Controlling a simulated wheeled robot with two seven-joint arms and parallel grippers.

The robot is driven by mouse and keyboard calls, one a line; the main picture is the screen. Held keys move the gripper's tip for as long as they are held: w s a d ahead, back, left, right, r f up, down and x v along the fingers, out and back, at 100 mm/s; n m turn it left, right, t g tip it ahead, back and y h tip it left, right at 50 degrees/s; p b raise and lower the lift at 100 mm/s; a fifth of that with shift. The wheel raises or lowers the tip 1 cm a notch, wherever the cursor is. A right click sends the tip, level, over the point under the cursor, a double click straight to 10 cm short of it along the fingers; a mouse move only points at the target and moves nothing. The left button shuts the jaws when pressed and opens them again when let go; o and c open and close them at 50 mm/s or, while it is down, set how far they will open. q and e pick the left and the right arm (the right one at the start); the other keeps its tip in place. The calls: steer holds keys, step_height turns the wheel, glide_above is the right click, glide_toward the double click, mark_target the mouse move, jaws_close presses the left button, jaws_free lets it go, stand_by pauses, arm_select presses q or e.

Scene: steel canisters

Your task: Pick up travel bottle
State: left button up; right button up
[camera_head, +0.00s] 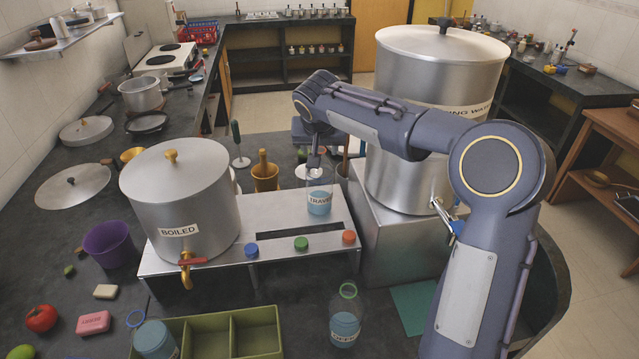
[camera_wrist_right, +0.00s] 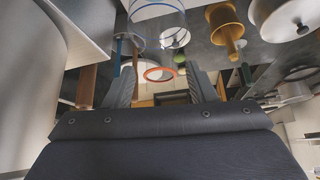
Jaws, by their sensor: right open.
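The travel bottle (camera_head: 319,203) is clear, with blue liquid and a white label reading TRAVEL. It stands upright on the steel stand (camera_head: 290,268), right of the BOILED canister. My right gripper (camera_head: 314,158) is over its top, pointing down; the fingers are small and partly hidden there. In the right wrist view, the open fingers (camera_wrist_right: 160,88) stand either side of an orange ring (camera_wrist_right: 158,74), with the clear bottle body (camera_wrist_right: 160,12) beyond it. I cannot tell whether the fingers touch the bottle. My left gripper is not in view.
The BOILED canister (camera_head: 178,195) with a brass tap stands left, and a larger canister (camera_head: 425,75) right behind. Blue, green and red knobs line the stand's front. Another bottle (camera_head: 345,322) and a green divided tray (camera_head: 255,333) are in front. A brass mortar (camera_head: 265,178) stands behind.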

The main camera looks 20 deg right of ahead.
jaws_close()
steer(key=shift+f, duration=0.1)
stand_by(0.3)
